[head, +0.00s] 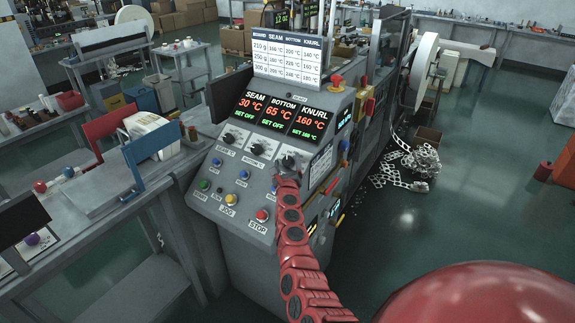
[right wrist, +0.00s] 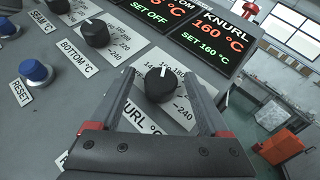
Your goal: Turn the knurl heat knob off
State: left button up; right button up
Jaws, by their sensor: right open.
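The knurl knob (right wrist: 159,84) is black with a white pointer line, which points up in the right wrist view, toward the top of its printed scale. In the head view it is the rightmost of three knobs (head: 289,160), partly hidden by my arm. My right gripper (right wrist: 161,80) is open, with one finger on each side of the knob; I cannot tell whether they touch it. The knurl display (head: 309,122) reads 160 °C with SET 160 °C. My left gripper is not in view.
The bottom knob (right wrist: 95,33) and seam knob (head: 228,138) are beside it; their displays read SET OFF. Blue buttons and a red STOP button (head: 262,215) lie below on the sloped panel. A workbench (head: 60,225) stands at left; open floor lies at right.

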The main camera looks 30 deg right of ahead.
jog(key=shift+w+d, duration=0.3)
jog(key=shift+w, duration=0.05)
grip_shut()
dwell(0.3)
